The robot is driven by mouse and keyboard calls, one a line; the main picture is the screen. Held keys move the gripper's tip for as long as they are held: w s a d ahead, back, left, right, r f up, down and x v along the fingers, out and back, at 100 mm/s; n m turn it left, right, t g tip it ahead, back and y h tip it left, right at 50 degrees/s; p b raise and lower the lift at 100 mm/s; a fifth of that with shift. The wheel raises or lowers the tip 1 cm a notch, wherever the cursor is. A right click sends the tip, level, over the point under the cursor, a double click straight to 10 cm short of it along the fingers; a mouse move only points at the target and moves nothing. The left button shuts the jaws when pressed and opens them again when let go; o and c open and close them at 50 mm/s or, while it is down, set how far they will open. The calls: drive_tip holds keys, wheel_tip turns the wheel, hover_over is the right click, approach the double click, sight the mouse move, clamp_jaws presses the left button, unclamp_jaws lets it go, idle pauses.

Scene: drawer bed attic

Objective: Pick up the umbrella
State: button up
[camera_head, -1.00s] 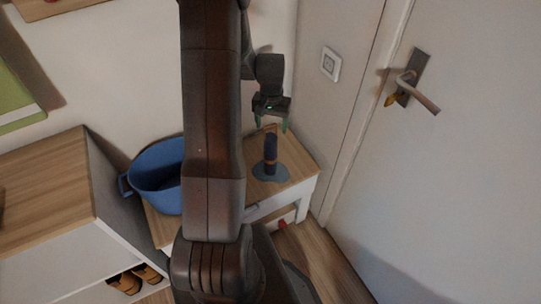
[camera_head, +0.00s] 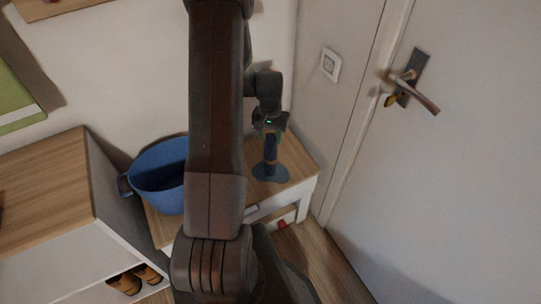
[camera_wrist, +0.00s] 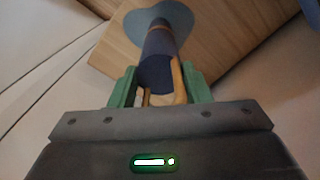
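The dark blue umbrella (camera_head: 270,157) is folded and stands upright on a flat blue-grey base (camera_head: 270,175) on the small table. In the wrist view the umbrella (camera_wrist: 158,68) shows a tan loop-like part at its near end. My gripper (camera_head: 270,138) is at the umbrella's top. In the wrist view the green fingers of my gripper (camera_wrist: 160,88) are apart, one on each side of the umbrella's near end. It appears open around it, with little room at the sides. Firm contact cannot be made out.
A blue basket (camera_head: 158,170) stands on the left of the small wooden-topped table (camera_head: 296,162). A shelf unit with a wooden top (camera_head: 45,195) is at the left, with brown shoes (camera_head: 135,280) low down. A white door (camera_head: 440,170) with a handle is at the right.

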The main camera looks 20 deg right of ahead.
drive_tip(key=shift+c, duration=1.2)
